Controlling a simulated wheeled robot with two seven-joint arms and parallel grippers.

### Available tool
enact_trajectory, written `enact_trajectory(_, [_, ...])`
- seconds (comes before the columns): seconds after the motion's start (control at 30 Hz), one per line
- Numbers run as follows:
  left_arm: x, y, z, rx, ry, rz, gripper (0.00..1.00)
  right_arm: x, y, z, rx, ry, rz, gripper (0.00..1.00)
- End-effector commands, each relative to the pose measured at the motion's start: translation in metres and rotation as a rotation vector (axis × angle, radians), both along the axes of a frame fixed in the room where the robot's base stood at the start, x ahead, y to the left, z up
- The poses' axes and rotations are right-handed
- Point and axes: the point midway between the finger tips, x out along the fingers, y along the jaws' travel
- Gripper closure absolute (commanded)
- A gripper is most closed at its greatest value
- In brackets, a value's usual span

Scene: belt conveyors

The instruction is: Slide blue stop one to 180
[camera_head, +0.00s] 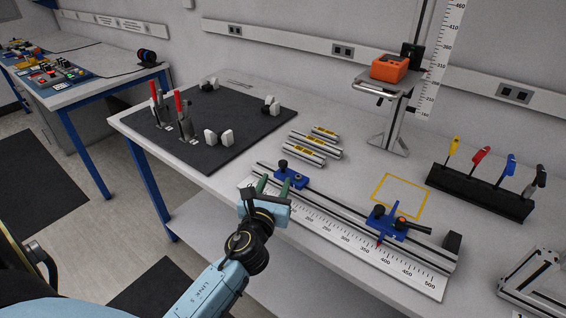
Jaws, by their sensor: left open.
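A rail with a white printed scale (345,240) lies along the front of the table. One blue stop (291,177) sits on the rail near its left end. A second blue stop (398,222) with a red pointer sits further right, near 400 on the scale. I cannot read a number on either stop. My left gripper (273,187) is open, with its fingers just left of the left blue stop. I cannot tell if they touch it. The gripper and arm hide the low end of the scale. My right gripper is out of view.
A black mat (200,112) with red-handled clamps lies behind on the left. Several labelled bars (312,145) lie behind the rail. A yellow outlined square (401,195), a black rack (480,192) of coloured-handled tools and an orange box (389,68) on a stand are at right.

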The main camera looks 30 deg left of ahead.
Motion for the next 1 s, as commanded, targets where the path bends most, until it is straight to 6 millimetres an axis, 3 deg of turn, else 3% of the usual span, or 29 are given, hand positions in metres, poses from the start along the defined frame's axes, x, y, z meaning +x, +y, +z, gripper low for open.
enact_trajectory(0.2, [0.045,0.015,0.000,0.000,-0.002,0.002,0.58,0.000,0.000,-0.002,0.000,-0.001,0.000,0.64])
enact_trajectory(0.4, [0.072,0.024,-0.001,-0.001,0.000,0.001,0.58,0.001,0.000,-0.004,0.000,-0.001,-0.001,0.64])
enact_trajectory(0.87, [0.082,0.027,0.000,-0.003,0.000,0.001,0.58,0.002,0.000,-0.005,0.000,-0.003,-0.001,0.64])
enact_trajectory(1.0, [0.082,0.027,0.000,-0.003,0.000,0.001,0.77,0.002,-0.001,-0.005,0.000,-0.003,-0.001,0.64])
